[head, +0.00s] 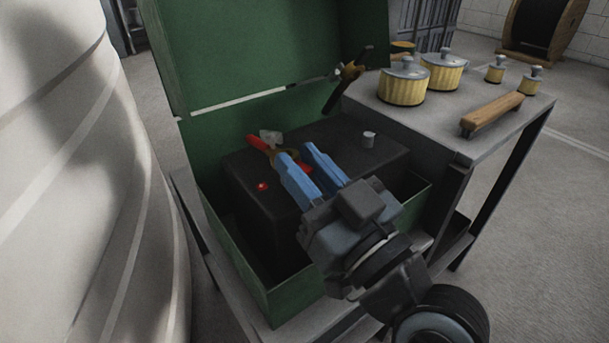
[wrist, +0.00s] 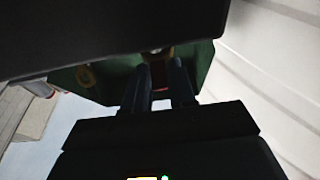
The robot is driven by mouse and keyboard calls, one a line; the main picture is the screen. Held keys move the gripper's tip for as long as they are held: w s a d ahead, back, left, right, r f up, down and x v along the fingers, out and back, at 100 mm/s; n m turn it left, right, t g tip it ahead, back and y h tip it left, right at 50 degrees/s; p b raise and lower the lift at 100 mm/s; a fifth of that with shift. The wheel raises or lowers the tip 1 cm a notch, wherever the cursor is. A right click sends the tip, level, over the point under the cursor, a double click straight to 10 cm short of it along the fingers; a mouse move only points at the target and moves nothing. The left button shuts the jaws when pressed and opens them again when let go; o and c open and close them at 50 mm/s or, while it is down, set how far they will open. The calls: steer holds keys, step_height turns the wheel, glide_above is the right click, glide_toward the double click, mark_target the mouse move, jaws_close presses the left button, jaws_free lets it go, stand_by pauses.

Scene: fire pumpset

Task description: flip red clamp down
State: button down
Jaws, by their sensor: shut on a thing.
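The red clamp (head: 258,143) is at the far edge of the black battery (head: 240,172), next to a pale terminal (head: 270,136). Its red handles are partly hidden behind my fingers, and a brass-coloured part shows between them. My gripper (head: 296,150) reaches in over the battery from the lower right, its two blue fingers shut on the clamp. In the wrist view, my gripper (wrist: 161,62) shows dark fingers with a dark red part of the clamp (wrist: 159,76) between them. Its exact tilt is hard to tell.
The battery sits in a green box (head: 240,265) with its lid (head: 265,50) raised. A black clamp (head: 345,82) is at the box's right side. A grey table (head: 450,120) holds yellow canisters (head: 403,88) and a wooden-handled tool (head: 492,113). A white tank (head: 80,180) stands at left.

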steer(key=shift+s+f+b, duration=0.1)
steer(key=shift+f+b, duration=0.5)
steer(key=shift+f, duration=0.35)
steer(key=shift+d, duration=0.1)
steer(key=c, duration=0.9)
jaws_free()
steer(key=shift+r, duration=0.1)
steer(key=shift+b+v, duration=0.7)
steer(key=shift+v, duration=3.2)
